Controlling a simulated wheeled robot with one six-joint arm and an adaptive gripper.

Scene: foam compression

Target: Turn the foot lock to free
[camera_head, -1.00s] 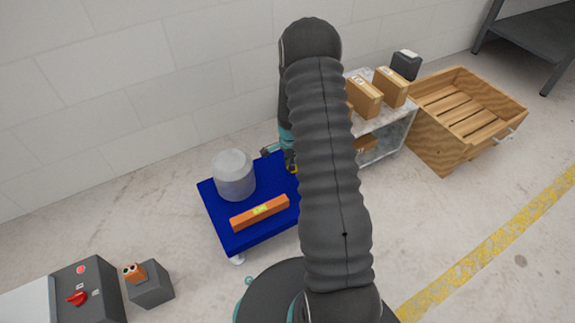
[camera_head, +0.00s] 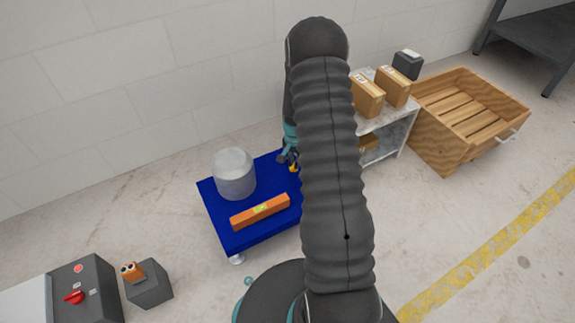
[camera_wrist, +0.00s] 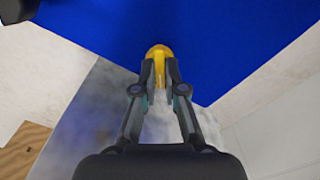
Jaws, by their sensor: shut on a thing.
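The yellow foot lock (camera_wrist: 159,53) sits at the edge of the blue platform (camera_wrist: 215,45) in the wrist view. My gripper (camera_wrist: 160,75) is shut on it, one finger on each side, covering part of it. In the head view, the yellow piece (camera_head: 294,167) shows small beside my gripper (camera_head: 287,157) at the platform's far right side, and my arm hides much of that area. The lock's setting cannot be read.
A grey cylinder (camera_head: 234,175) and an orange spirit level (camera_head: 260,211) rest on the platform. A shelf with cardboard boxes (camera_head: 367,97) and a wooden crate (camera_head: 470,105) stand at right. A control box (camera_head: 88,290) is at lower left. Floor in front is clear.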

